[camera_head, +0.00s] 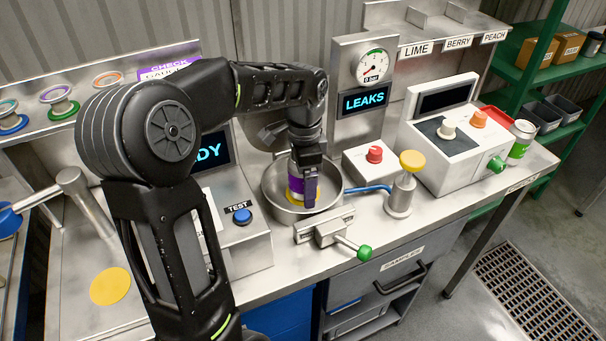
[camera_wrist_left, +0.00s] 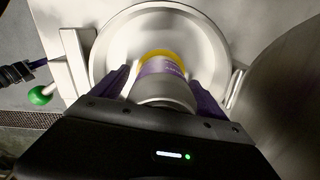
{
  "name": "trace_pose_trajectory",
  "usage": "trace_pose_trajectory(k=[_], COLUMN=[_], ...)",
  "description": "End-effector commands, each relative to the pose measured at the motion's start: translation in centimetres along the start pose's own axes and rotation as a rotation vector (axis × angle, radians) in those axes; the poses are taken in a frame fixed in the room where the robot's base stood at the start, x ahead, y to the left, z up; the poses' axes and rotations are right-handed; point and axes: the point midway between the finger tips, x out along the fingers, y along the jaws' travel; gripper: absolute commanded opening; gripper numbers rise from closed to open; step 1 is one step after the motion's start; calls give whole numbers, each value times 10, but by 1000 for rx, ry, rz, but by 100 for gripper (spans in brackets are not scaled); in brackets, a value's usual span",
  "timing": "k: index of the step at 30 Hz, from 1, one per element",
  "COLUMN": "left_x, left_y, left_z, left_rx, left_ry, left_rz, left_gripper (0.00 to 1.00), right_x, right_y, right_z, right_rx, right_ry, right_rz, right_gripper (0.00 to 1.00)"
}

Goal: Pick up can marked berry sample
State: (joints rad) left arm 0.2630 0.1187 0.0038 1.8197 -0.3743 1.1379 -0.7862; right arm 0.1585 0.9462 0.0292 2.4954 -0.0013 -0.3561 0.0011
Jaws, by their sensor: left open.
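My left gripper (camera_head: 307,190) reaches down over the bowl and hides part of the can. In the left wrist view the can (camera_wrist_left: 165,68) stands between the two purple fingers of my left gripper (camera_wrist_left: 163,88), which is open around it. Whether a finger touches the can is unclear. The bowl rim (camera_wrist_left: 103,45) surrounds both.
A clamp with a green-knobbed handle (camera_head: 364,253) sits at the bowl's front. A yellow-topped post (camera_head: 412,160) and red-button box (camera_head: 374,156) stand right of it. A green-labelled can (camera_head: 521,140) stands at the far right. The gauge panel (camera_head: 364,90) reads LEAKS.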

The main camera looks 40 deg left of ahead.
Motion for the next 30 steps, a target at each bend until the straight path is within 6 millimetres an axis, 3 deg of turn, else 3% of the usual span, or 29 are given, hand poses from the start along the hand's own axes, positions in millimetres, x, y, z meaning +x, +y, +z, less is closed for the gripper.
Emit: trace_pose_trajectory(k=[2, 30], left_x=[0, 0], left_y=[0, 0], left_z=[0, 0], left_rx=[0, 0], left_ry=[0, 0], left_rz=[0, 0], left_gripper=[84, 7], right_x=[0, 0], right_y=[0, 0], right_z=[0, 0], right_rx=[0, 0], right_ry=[0, 0], right_rz=[0, 0], right_gripper=[0, 0])
